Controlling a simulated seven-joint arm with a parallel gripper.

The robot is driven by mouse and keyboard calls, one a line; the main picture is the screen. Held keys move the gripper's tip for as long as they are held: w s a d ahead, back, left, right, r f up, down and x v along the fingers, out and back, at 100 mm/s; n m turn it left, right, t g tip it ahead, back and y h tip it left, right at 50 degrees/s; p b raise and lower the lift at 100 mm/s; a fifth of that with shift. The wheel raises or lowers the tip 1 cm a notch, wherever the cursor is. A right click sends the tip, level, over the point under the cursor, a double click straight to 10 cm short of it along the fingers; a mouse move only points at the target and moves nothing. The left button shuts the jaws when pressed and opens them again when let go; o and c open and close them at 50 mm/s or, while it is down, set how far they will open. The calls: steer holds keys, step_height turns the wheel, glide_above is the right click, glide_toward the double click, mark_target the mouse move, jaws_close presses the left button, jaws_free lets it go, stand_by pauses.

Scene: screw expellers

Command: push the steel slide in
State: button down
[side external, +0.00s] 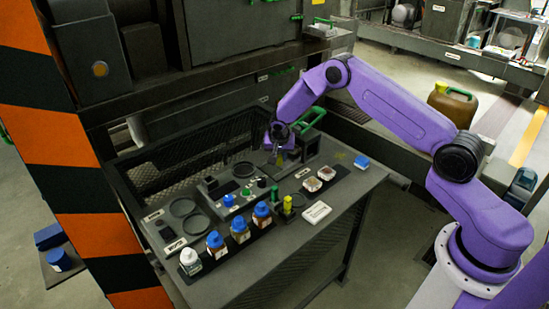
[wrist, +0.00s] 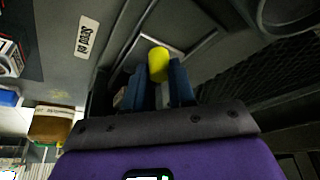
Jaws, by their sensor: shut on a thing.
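In the wrist view my gripper (wrist: 165,85) has two blue fingers close together, shut on a narrow piece. A pale grey strip (wrist: 162,97) shows between the fingers, and a rounded yellow end (wrist: 158,62) sticks out past their tips. I take this piece to be the steel slide; how far in it sits cannot be told. A light metal-edged frame on the dark panel lies just beyond it. In the side external view my gripper (side external: 277,155) is low at the back of the bench, beside a dark block (side external: 305,145); the slide is not clear there.
Several blue-capped bottles (side external: 240,229) stand along the front of the dark bench (side external: 262,272). Small green and blue pieces, round recesses and a white block (side external: 317,212) lie between. A green handle (side external: 313,118) rises just behind my gripper. A mesh guard (side external: 190,165) borders the bench's back left.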

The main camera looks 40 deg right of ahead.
steer(key=c, duration=0.9)
jaws_free()
steer(key=shift+c, duration=0.2)
steer(key=v, duration=1.7)
steer(key=shift+r, duration=0.2)
steer(key=shift+s+a, duration=0.1)
